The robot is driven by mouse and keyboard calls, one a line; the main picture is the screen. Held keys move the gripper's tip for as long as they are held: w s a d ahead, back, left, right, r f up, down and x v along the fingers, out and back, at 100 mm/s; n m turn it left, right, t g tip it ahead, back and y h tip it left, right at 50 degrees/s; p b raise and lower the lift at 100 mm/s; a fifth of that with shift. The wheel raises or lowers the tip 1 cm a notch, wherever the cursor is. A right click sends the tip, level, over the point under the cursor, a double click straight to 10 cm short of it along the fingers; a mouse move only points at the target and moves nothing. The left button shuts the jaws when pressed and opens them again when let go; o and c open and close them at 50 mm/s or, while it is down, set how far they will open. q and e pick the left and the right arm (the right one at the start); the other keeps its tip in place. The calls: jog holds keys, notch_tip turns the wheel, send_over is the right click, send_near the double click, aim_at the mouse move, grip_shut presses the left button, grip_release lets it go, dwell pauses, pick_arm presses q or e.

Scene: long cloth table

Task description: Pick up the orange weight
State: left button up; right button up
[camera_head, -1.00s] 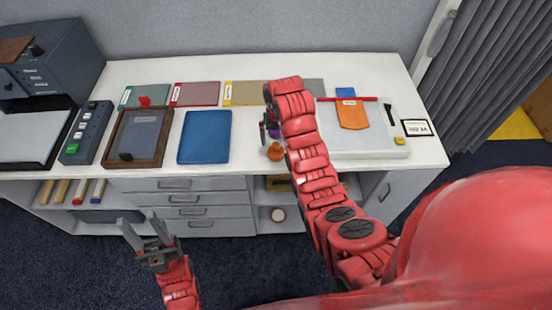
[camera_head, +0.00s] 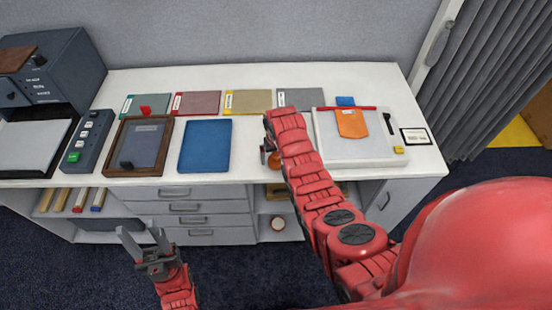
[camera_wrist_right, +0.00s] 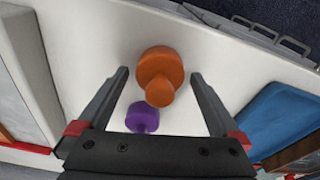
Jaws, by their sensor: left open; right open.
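The orange weight (camera_wrist_right: 160,78) stands on the white tabletop in the right wrist view, with a round base and a knob. It lies between the finger ends of my right gripper (camera_wrist_right: 160,72), which is open, with a gap on both sides. In the head view the orange weight (camera_head: 275,162) is mostly hidden behind my right arm, and my right gripper (camera_head: 266,152) is beside it. A smaller purple weight (camera_wrist_right: 142,117) sits closer to the gripper's palm in the wrist view. My left gripper (camera_head: 140,236) is open and empty in front of the table.
A blue folder (camera_head: 205,146) and a framed tray (camera_head: 138,146) lie left of my right gripper. A white platform (camera_head: 370,152) with an orange flap (camera_head: 351,123) is on the right. Colored folders line the back. Drawers (camera_head: 186,208) are below the tabletop.

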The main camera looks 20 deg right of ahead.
jog(key=shift+f, duration=0.15)
grip_shut()
dwell(0.4)
